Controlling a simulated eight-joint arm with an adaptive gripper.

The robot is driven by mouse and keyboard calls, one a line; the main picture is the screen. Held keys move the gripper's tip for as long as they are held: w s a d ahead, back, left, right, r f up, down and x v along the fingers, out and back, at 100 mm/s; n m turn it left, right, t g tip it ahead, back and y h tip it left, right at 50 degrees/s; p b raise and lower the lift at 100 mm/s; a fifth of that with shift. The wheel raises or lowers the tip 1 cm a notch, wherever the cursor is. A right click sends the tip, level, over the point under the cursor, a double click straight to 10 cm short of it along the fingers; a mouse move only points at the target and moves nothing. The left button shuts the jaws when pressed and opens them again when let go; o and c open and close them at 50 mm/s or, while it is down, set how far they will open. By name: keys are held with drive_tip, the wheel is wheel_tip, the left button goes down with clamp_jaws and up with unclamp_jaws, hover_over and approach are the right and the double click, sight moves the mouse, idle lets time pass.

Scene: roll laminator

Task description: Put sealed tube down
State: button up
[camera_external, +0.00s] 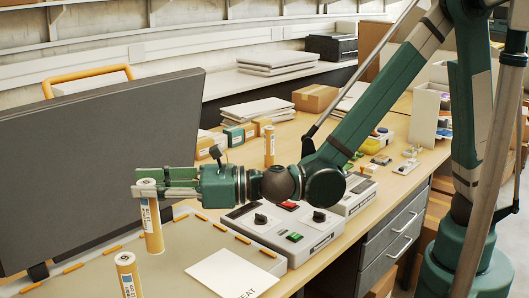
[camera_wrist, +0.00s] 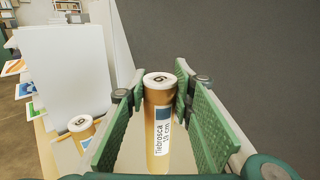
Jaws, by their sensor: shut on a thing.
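My gripper (camera_external: 146,183) is shut on an orange tube (camera_external: 152,228) with a white label and pale cap. The tube stands roughly upright between the two green finger pads; it also shows in the wrist view (camera_wrist: 158,125). Its lower end is close to the grey-green board (camera_external: 95,275); I cannot tell whether it touches. A second, similar tube (camera_external: 127,272) stands at the front, near the held one, and shows in the wrist view (camera_wrist: 80,132) left of the fingers. A third tube (camera_external: 269,146) stands farther back on the table.
A large dark panel (camera_external: 110,155) rises behind and left of my gripper, close to it. A white control box (camera_external: 285,228) with knobs is to the right. A white sheet (camera_external: 232,274) lies at the front. Orange strips (camera_external: 111,249) mark the board's edges.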

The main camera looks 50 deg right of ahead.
sight(160, 226)
drive_tip(key=shift+s+a, duration=0.2)
drive_tip(key=shift+a, duration=0.05)
drive_tip(key=shift+f+b, duration=0.5)
drive_tip(key=shift+f, duration=2.55)
drive_tip(key=shift+f+b, duration=0.35)
drive_tip(key=shift+f, duration=1.75)
drive_tip(key=o, duration=1.2)
